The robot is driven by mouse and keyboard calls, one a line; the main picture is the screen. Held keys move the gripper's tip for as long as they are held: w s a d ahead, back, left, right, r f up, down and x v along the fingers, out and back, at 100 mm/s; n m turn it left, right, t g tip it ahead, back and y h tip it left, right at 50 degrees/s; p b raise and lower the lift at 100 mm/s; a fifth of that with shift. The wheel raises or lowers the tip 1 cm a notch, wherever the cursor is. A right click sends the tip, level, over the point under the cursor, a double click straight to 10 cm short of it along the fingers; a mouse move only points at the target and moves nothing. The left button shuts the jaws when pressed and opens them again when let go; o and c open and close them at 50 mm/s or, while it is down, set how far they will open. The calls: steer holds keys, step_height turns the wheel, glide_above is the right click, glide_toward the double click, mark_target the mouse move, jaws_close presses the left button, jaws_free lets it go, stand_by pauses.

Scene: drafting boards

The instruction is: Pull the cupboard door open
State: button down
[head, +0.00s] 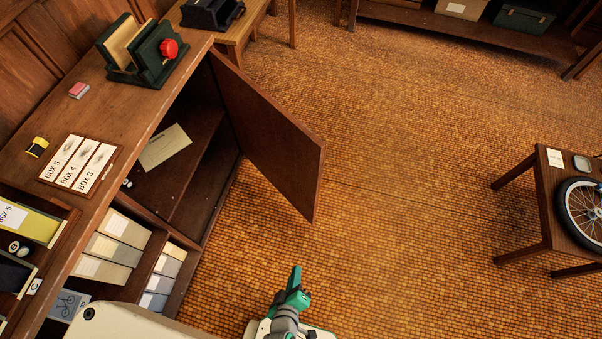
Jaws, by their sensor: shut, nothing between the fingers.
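The cupboard door (268,137) is a brown wooden panel. It stands swung out wide from the cupboard (150,85) at the left, hinged on the far side, its free edge over the tiled floor. The cupboard's inside shows a shelf with a pale paper (165,146) on it. No handle shows on the side of the door that I see. My gripper (297,276), green and grey, is at the bottom centre, nearer to me than the door and apart from it. It is shut and empty.
Box files (115,247) fill compartments beside the open one. A table with a wheel (530,190) stands right. The middle floor is clear.

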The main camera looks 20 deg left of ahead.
steer(key=w+a+f+n+g+h, duration=0.1)
steer(key=w+a+f+n, duration=0.15)
steer(key=f+n, duration=0.35)
steer(key=n+t+h, duration=0.6)
steer(key=n+h, duration=0.3)
steer(key=n, duration=0.3)
glide_toward(307, 168)
steer(key=x, duration=0.6)
steer(key=shift+w+d, duration=0.1)
steer(key=shift+w, duration=0.1)
steer(key=shift+w, duration=0.15)
